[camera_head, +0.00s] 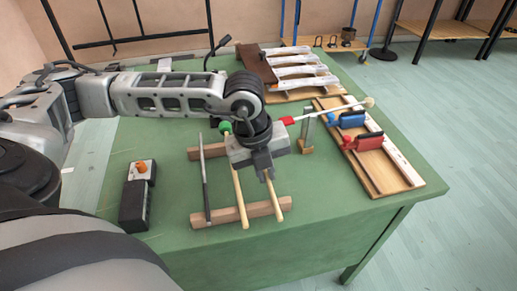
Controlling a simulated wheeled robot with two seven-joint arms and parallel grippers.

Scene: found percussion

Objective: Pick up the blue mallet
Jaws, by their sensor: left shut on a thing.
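My left gripper (264,170) points down over the wooden rack, at the upper part of a pale wooden stick (273,194). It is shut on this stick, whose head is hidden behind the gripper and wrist. No blue mallet head shows, so I cannot tell the stick's colour mark. The stick's lower end lies at or just above the rack's front bar (236,214). To its left are a green-headed mallet (225,127) with a pale handle and a dark thin stick (205,184). My right gripper is out of view.
A red-gripped beater with a pale tip (369,102) extends right, near a small metal upright (305,133). A wooden board (406,180) holds blue (348,120) and red (366,141) blocks. A black box with an orange knob (136,190) stands left. The green table (330,220) is clear at front right.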

